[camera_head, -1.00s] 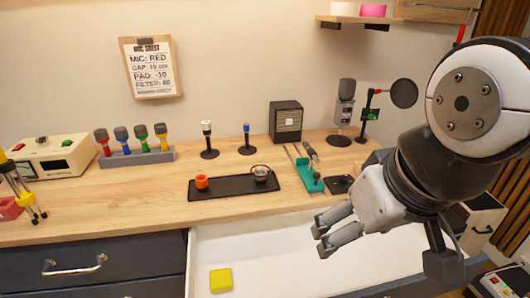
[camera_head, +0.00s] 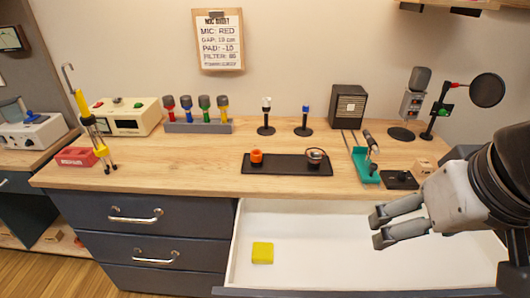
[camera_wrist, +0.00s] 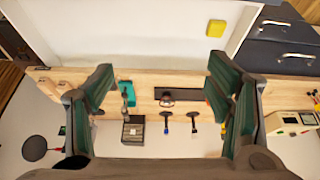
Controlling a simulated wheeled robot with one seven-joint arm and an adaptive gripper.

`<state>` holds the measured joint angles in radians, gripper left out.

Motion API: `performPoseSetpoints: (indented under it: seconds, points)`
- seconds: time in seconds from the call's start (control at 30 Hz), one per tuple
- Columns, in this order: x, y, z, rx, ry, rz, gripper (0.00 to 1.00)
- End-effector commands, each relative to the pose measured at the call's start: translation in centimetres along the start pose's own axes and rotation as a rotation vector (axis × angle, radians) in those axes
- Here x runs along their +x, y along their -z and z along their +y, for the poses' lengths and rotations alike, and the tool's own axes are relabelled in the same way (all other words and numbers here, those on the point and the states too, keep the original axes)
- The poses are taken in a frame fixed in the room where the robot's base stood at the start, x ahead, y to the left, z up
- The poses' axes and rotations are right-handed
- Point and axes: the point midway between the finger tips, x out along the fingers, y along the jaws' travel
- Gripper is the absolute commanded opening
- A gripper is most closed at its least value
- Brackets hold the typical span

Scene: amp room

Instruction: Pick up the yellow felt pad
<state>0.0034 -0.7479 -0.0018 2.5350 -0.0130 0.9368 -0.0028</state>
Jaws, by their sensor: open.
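The yellow felt pad (camera_head: 263,253) is a small flat square. It lies on the white floor of the open drawer (camera_head: 330,245), toward the drawer's left side. My gripper (camera_head: 378,228) is over the right part of the drawer in the head view, apart from the pad, with its fingers pointing left. The wrist view shows my gripper's two green-lined fingers (camera_wrist: 160,85) spread wide with nothing between them. The pad also shows in the wrist view (camera_wrist: 216,28), near the top and right of the middle.
The wooden counter (camera_head: 205,165) behind the drawer holds a black tray (camera_head: 285,168) with an orange cup, a teal stand (camera_head: 364,167), several microphones and a black speaker (camera_head: 348,106). Shut dark drawers (camera_head: 150,222) are to the left. The drawer floor around the pad is clear.

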Motion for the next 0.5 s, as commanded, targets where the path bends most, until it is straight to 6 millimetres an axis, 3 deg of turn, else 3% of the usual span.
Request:
performPoseSetpoints:
  seconds: [0.27,0.37,0.5]
  points:
    - [0.4,0.4,-0.1,-0.024,-0.003,-0.01,0.78]
    - [1.8,1.6,-0.7,-0.102,-0.012,-0.04,0.78]
    - [5.2,4.5,-2.4,-0.301,-0.023,-0.11,0.78]
